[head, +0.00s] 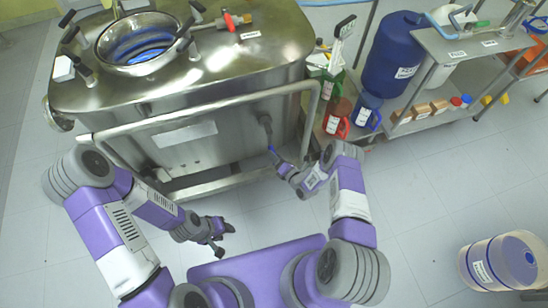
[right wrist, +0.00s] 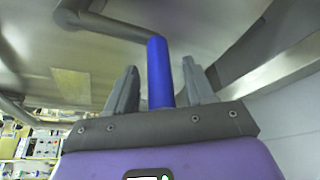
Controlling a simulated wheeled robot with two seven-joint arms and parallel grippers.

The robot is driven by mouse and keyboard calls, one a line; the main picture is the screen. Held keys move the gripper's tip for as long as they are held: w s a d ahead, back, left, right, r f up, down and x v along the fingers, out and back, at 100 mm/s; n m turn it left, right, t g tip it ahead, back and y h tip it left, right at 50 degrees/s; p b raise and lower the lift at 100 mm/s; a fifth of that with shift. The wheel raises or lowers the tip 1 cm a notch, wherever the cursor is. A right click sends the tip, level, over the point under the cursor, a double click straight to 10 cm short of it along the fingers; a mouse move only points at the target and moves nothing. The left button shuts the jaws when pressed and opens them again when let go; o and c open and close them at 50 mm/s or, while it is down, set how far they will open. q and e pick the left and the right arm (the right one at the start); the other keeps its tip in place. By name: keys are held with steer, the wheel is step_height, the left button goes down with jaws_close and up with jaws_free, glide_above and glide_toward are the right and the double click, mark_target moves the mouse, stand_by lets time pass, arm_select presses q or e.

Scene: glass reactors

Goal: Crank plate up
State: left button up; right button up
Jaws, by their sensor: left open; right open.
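A crank with a grey arm (head: 265,121) and a blue handle (head: 271,149) sticks out of the front of the steel reactor (head: 225,127). In the right wrist view the blue handle (right wrist: 159,72) stands between the two fingers of my right gripper (right wrist: 160,88). The fingers are open, with a gap on each side of the handle. In the head view my right gripper (head: 277,158) is at the handle's lower end. My left gripper (head: 222,238) is open and empty, low in front of the reactor. I cannot pick out a plate for certain.
A steel rail (head: 215,115) runs along the reactor's front, close to the crank. Right of it a low shelf (head: 400,128) holds jugs, boxes and a blue drum (head: 392,55).

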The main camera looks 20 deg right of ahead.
steer(key=shift+w+a+f, duration=0.1)
steer(key=shift+w+a, duration=0.1)
steer(key=shift+w, duration=0.35)
steer(key=shift+c, duration=0.2)
jaws_close()
steer(key=shift+s, duration=0.1)
